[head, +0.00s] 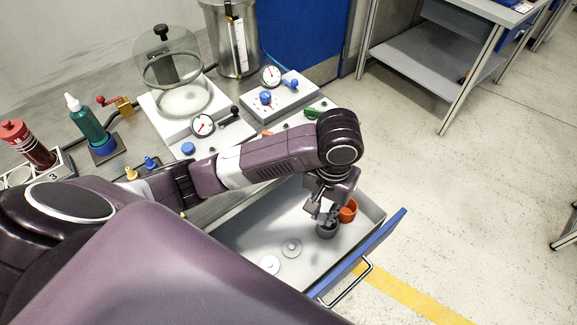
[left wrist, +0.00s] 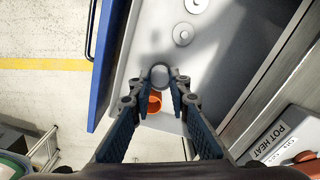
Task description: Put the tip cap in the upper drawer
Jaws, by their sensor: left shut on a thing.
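My left gripper (head: 331,212) reaches down into the open drawer (head: 238,238), which has a blue front and a metal handle. The gripper is shut on a small grey round piece, the likely tip cap (head: 327,230), at the drawer's front right. In the left wrist view, the grey piece (left wrist: 160,76) sits between the fingertips (left wrist: 160,82). I cannot tell whether it touches the drawer floor. My right gripper is not in view.
Two pale discs (head: 291,248) (head: 269,264) lie in the drawer. The bench above holds a glass bell jar (head: 172,70), gauges (head: 203,125), a green bottle (head: 87,123) and a red-capped bottle (head: 28,146). The drawer's middle floor is mostly free.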

